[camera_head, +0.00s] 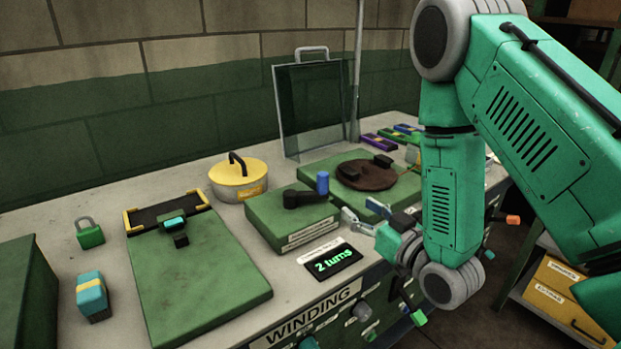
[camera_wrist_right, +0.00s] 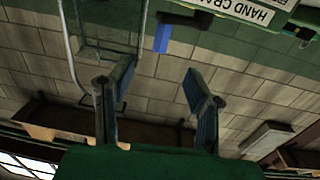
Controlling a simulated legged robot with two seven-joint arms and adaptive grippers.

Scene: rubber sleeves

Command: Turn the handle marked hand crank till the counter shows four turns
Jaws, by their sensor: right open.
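The hand crank is a green box (camera_head: 292,218) with a black crank arm (camera_head: 303,198) and an upright blue handle (camera_head: 322,183). The counter (camera_head: 333,262) in front of it reads "2 turns". My right gripper (camera_head: 362,214) is open and empty, in front and to the right of the handle. In the right wrist view, the blue handle (camera_wrist_right: 162,38) lies beyond the open fingertips (camera_wrist_right: 160,80), apart from them. The "HAND CRANK" label (camera_wrist_right: 248,12) shows at the top there. My left gripper is not in view.
A brown turntable (camera_head: 366,175) on a green base stands behind my right gripper. A yellow-lidded pot (camera_head: 240,178), a clear panel (camera_head: 312,110), a green clamp board (camera_head: 198,275) and a padlock (camera_head: 90,235) share the bench. Free room lies around the pot.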

